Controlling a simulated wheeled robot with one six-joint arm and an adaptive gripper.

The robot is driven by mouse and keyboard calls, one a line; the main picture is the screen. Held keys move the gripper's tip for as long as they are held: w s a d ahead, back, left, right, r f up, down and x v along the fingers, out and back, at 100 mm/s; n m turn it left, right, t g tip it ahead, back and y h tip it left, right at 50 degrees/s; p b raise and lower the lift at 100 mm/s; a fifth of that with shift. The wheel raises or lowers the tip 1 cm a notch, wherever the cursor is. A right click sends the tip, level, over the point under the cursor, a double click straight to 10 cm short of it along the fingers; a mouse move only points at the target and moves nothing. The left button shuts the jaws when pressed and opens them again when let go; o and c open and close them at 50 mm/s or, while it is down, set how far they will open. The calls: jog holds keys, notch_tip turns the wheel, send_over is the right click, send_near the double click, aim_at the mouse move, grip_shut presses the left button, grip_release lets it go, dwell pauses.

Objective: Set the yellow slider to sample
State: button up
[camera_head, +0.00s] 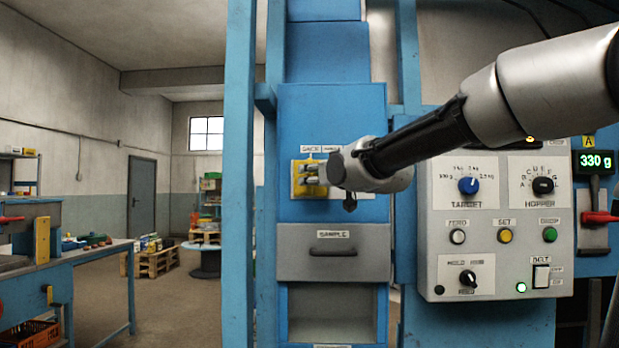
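The yellow slider (299,190) is on the blue cabinet front, under a white label strip (320,149). The strip's left word looks like "SACK"; its right part is too small to read surely. My arm comes in from the right, and my gripper (311,179) is at the slider, its grey fingers overlapping the yellow part. The fingers and wrist hide much of the slider and its right side, so its exact setting is not clear. I cannot tell whether the fingers touch or grip it. A grey drawer marked "SAMPLE" (334,262) is below.
Right of the cabinet is a control panel (497,285) with knobs, buttons and a belt switch. A display (594,162) reads 330 g above a red-handled lever (600,217). A blue upright post (239,180) stands left of the cabinet. A workbench (95,262) is at the left.

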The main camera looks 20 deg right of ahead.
jog(key=shift+x, duration=1.05)
grip_shut()
